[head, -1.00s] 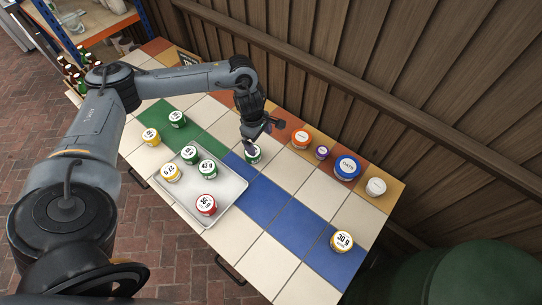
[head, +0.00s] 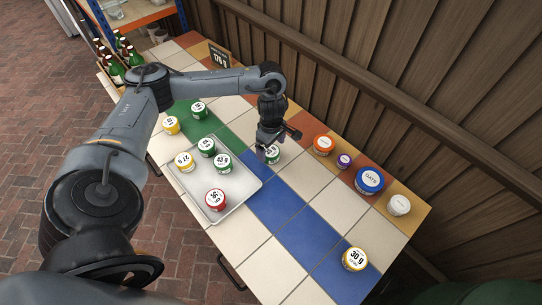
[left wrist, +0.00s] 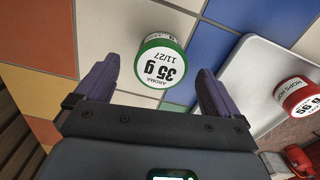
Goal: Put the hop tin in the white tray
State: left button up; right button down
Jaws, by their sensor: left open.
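A green tin labelled 35 g (head: 272,154) stands on the tiled table, to the right of the white tray (head: 239,191). My left gripper (head: 267,148) is over this tin and partly hides it. In the left wrist view the left gripper (left wrist: 159,76) is open, with the green tin (left wrist: 163,60) between its two fingers and not clamped. The tray holds two green tins (head: 222,163), a yellow tin (head: 184,162) and a red tin (head: 215,199). In the left wrist view the red tin (left wrist: 294,96) bears the word hops. My right gripper is not in view.
A green tin (head: 198,110) and a yellow tin (head: 171,125) stand left of the tray. An orange tin (head: 323,145), purple tin (head: 343,161), blue oats tin (head: 369,181) and white tin (head: 398,205) line the wall side. A yellow tin (head: 355,258) stands near right.

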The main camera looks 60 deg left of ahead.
aim_at(271, 151)
pick_arm(q)
notch_tip(271, 151, down, 4)
jog(key=shift+r+b, duration=0.2)
jog(key=shift+b, duration=0.2)
jog(key=shift+r, duration=0.1)
jog(key=c, duration=1.2)
